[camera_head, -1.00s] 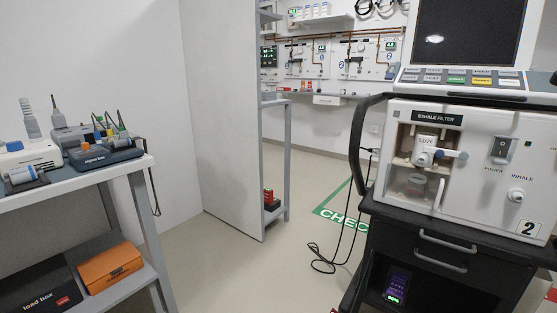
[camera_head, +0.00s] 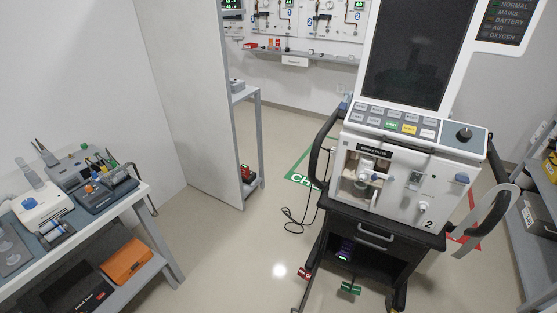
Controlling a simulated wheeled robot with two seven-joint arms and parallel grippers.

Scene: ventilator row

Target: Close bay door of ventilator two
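Ventilator two (camera_head: 400,208) stands on a black cart at the right, with a "2" on its lower right front. Its exhale filter bay (camera_head: 349,187) is open at the left of the front panel, under a black "EXHALE FILTER" label (camera_head: 375,150). A white filter (camera_head: 366,165) shows inside it, with a blue-tipped part beside it. A pale upright strip stands at the bay's right edge; I cannot tell if it is the door.
A workbench (camera_head: 130,200) with devices stands left, an orange box (camera_head: 126,262) below. A pale partition (camera_head: 200,100) stands behind. A shelf (camera_head: 540,220) is far right. Floor between bench and cart is clear.

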